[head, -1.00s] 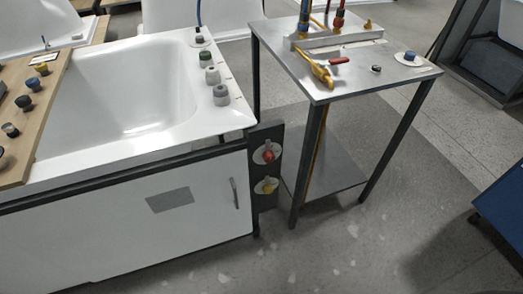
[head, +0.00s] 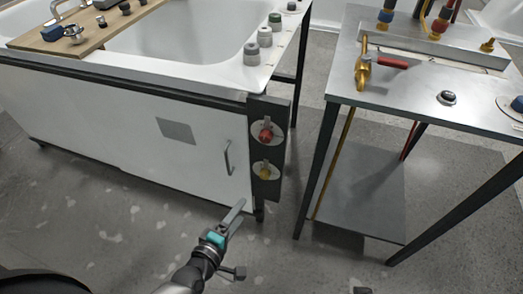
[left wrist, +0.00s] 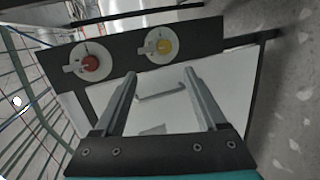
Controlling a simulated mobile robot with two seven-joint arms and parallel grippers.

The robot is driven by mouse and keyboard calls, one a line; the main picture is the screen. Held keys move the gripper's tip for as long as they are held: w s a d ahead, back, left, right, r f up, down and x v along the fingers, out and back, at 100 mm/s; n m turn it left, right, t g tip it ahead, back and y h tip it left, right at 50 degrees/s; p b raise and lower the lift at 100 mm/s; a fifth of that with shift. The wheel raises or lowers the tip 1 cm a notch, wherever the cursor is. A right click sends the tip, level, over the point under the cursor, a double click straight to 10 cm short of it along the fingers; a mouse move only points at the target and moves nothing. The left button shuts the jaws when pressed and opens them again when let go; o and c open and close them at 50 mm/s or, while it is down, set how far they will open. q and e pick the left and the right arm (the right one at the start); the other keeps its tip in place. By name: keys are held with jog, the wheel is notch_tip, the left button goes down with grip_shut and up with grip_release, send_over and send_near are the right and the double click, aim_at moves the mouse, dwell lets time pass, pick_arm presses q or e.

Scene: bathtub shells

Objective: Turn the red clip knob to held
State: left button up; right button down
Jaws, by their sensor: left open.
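The red clip knob (head: 266,135) sits on a white disc on the dark upright panel (head: 272,104) at the tub's end. A pale grey tab points up from it in the head view. The red knob (left wrist: 90,63) is at the upper left in the left wrist view, its tab towards the left. A yellow knob (head: 265,172) on a similar disc is below it; it also shows in the left wrist view (left wrist: 164,46). My left gripper (head: 240,205) is below and left of the panel. In the left wrist view its fingers (left wrist: 158,78) are apart and empty, clear of both knobs. Disc markings are unreadable.
The white tub side has a handle (head: 228,157) just left of the panel. The floor in front is clear.

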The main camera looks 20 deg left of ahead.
pick_arm(q)
notch_tip(320, 180, up, 5)
jog(key=w+d+n+t+b, duration=0.1)
jog(key=d+n+t+b, duration=0.1)
jog(key=n, duration=0.4)
jog(key=n+t+y+b, duration=0.1)
jog(key=n+t+y, duration=0.1)
jog(key=n, duration=0.4)
send_near(265, 140)
jog(key=w+b, duration=0.1)
jog(key=w, duration=0.6)
jog(key=shift+w+b, duration=0.35)
jog(key=shift+w, duration=0.4)
jog(key=shift+r, duration=0.1)
pick_arm(e)
notch_tip(265, 140, up, 12)
jog(key=t, duration=0.1)
jog(key=shift+w+a, duration=0.3)
jog(key=shift+w, duration=0.05)
pick_arm(q)
jog(key=shift+c, duration=0.4)
pick_arm(e)
jog(key=shift+r, duration=0.1)
pick_arm(q)
grip_shut()
